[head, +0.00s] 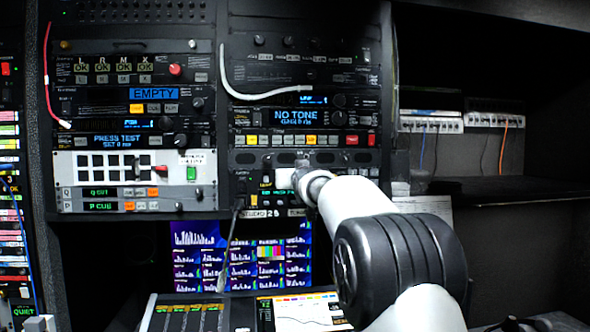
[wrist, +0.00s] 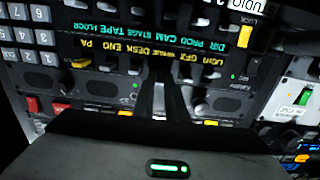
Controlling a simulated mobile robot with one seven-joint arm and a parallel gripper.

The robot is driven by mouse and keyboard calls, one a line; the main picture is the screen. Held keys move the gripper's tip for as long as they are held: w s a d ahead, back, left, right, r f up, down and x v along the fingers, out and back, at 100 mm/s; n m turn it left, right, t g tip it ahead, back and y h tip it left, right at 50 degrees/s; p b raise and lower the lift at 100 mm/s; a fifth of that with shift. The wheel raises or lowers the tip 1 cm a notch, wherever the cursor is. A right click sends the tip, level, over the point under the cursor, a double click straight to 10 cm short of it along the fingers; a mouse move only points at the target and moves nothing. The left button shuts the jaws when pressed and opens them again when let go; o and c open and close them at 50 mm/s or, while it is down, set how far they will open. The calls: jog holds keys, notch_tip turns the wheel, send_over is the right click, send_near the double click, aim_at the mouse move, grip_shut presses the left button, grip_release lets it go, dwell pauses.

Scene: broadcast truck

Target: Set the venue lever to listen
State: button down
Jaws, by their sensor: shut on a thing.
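In the wrist view, turned upside down, the intercom panel (wrist: 225,105) shows a row of yellow labels, among them PA, DESK, VENUE (wrist: 151,53) and GFX. A row of small levers stands beside these labels. My gripper (wrist: 160,85) has its dark fingers close together at the VENUE place in that row, shut on what sits there, the venue lever. In the head view my gripper (head: 302,165) is at the lower rack panel, with my arm covering much of that panel.
Neighbouring levers stand close on both sides, including a yellow-tipped one (wrist: 82,63). A white keypad (wrist: 24,42) and a white panel with a green switch (wrist: 304,96) flank them. In the head view a monitor wall (head: 200,250) and a desk console (head: 185,312) lie below.

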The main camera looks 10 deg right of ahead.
jog(key=shift+r, duration=0.1)
dwell(0.3)
jog(key=c, duration=1.8)
grip_release()
jog(key=s+b, duration=0.6)
jog(key=s, duration=1.1)
jog(key=shift+s+r+b, duration=0.15)
jog(key=shift+r+b, duration=0.2)
jog(key=shift+b, duration=0.05)
